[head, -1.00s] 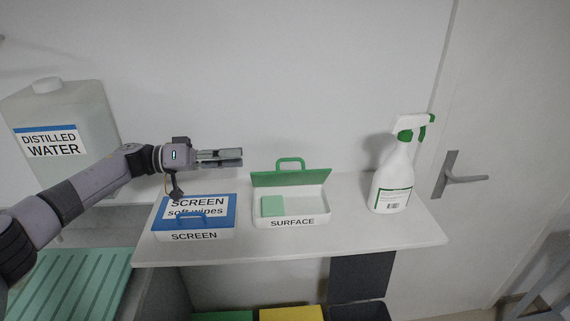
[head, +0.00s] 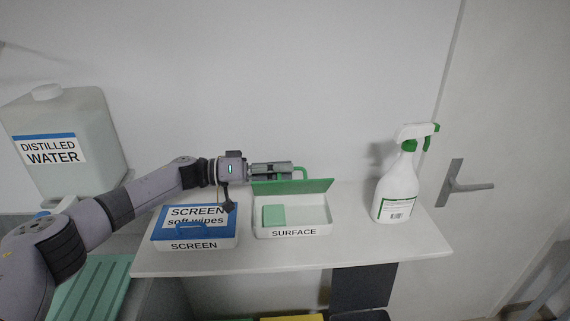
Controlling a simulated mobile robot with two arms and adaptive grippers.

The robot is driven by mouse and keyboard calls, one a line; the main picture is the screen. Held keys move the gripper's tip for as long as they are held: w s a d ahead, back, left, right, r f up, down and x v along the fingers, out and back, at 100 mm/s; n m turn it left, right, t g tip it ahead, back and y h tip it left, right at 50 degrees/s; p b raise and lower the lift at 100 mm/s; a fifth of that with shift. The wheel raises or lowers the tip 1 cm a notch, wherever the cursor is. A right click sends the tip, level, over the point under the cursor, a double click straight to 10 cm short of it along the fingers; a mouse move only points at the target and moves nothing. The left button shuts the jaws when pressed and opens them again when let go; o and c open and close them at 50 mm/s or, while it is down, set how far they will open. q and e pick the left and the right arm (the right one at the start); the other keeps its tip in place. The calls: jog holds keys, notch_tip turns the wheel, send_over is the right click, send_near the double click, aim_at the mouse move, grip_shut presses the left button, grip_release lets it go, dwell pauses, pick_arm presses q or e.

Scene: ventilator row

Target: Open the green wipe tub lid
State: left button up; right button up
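The green wipe tub (head: 318,229), labelled SURFACE, is a white box on the shelf. Its green lid (head: 312,187) stands raised at the back edge, and the tub is open with a pale green block (head: 273,215) inside. My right gripper is out of view.
A blue-lidded SCREEN wipe tub (head: 192,234) stands closed just left, under my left wrist. A white spray bottle (head: 398,192) stands at the right. A DISTILLED WATER canister (head: 95,125) is at the far left. The shelf (head: 345,255) is clear in front.

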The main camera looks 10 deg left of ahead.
pick_arm(q)
jog(key=shift+d, duration=0.5)
grip_shut()
dwell(0.7)
